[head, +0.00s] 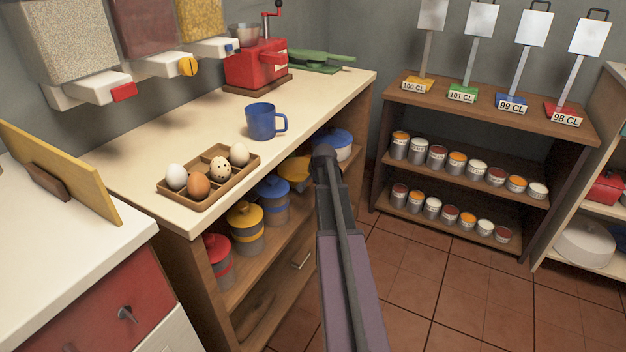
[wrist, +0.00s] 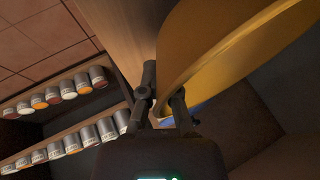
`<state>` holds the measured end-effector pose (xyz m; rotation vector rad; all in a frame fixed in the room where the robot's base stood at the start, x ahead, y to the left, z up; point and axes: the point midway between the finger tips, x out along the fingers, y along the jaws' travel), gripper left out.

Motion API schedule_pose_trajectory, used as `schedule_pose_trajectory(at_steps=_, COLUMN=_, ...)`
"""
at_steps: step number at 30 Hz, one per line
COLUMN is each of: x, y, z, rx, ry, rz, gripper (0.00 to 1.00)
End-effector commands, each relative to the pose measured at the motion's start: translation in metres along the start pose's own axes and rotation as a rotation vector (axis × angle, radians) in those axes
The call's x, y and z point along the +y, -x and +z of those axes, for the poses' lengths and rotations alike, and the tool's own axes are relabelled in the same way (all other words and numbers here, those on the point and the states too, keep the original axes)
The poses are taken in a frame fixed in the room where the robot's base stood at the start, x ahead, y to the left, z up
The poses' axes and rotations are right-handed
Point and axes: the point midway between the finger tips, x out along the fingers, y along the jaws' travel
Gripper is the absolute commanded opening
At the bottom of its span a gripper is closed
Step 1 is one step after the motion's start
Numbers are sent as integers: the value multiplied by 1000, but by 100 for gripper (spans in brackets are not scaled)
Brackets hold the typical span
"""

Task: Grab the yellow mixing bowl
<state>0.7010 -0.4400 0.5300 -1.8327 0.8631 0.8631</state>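The yellow mixing bowl (head: 293,168) shows in part in the head view, on the upper shelf under the counter top, beside a blue-lidded canister. The counter edge and my arm hide some of it. In the wrist view the yellow bowl (wrist: 235,48) is large and close, its curved rim running down to the fingers. My gripper (wrist: 164,88) has its two dark fingers close together, one on each side of the bowl's rim, and looks shut on it. In the head view my gripper (head: 325,153) is at the shelf's front, with the fingertips hard to make out.
A blue bowl (head: 338,141) stands behind my gripper on the same shelf. Canisters with blue (head: 272,200), yellow (head: 245,226) and red lids (head: 218,260) stand nearer. The counter top (head: 325,95) overhangs the shelf, with a blue mug (head: 261,122) on it. The tiled floor (head: 440,275) is clear.

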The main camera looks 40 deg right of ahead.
Motion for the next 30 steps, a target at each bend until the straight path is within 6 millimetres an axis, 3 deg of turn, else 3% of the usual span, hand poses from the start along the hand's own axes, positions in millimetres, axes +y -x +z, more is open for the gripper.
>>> schedule_pose_trajectory(at_steps=1, x=15, y=6, z=-1, rx=2, ry=-4, rz=2, gripper=0)
schedule_pose_trajectory(at_steps=16, x=113, y=48, z=-18, rx=2, ry=-4, rz=2, gripper=0)
schedule_pose_trajectory(at_steps=24, x=148, y=63, z=-25, rx=2, ry=-3, rz=1, gripper=0)
schedule_pose_trajectory(at_steps=30, x=159, y=68, z=-27, rx=0, ry=-2, rz=1, gripper=0)
